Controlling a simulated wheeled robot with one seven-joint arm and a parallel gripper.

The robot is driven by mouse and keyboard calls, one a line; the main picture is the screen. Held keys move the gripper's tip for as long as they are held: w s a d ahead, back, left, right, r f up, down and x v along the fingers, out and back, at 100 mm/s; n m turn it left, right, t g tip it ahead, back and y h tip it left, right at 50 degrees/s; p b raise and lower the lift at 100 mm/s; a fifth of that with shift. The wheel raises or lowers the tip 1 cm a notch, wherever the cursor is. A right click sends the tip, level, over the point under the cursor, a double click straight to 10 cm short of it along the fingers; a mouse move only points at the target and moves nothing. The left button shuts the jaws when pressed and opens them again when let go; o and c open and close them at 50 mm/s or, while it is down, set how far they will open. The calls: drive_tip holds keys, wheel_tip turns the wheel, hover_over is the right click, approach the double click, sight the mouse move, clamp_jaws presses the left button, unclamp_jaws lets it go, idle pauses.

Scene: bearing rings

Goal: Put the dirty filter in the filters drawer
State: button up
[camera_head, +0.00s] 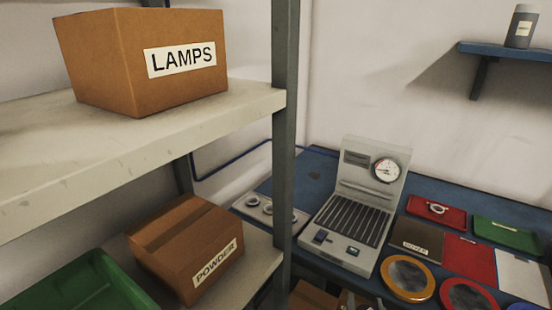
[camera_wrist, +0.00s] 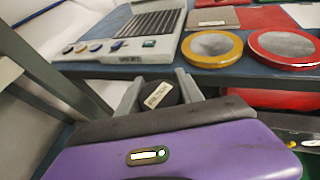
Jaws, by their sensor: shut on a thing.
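My gripper (camera_wrist: 160,90) is shut on a dark, rounded thing with a pale label (camera_wrist: 158,94). The label is too blurred to read surely, and I cannot tell whether this thing is the dirty filter or part of a drawer. My gripper is beside the front edge of the blue bench, below its top in the wrist view. In the head view only a small piece of it shows at the bottom edge. No drawer marked for filters is clearly readable. A red surface (camera_wrist: 270,98) shows under the bench edge at the right of the wrist view.
A grey machine with a gauge (camera_head: 386,170) stands on the blue bench (camera_head: 318,170). Orange-rimmed (camera_head: 408,279) and red-rimmed (camera_head: 467,296) round dishes lie right of it. A shelf post (camera_head: 285,120) rises left of the bench, with LAMPS (camera_head: 110,65) and POWDER (camera_head: 172,245) boxes on the shelves.

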drive_tip(key=s+f+n+y, duration=0.1)
drive_tip(key=s+f, duration=0.3)
drive_tip(key=f, duration=0.3)
drive_tip(key=s+d+f+n+y, duration=0.1)
drive_tip(key=s+f, duration=0.3)
drive_tip(key=f, duration=0.4)
drive_tip(key=shift+f+n+y, duration=0.25)
drive_tip(key=shift+n+y, duration=0.15)
drive_tip(key=shift+y, duration=0.2)
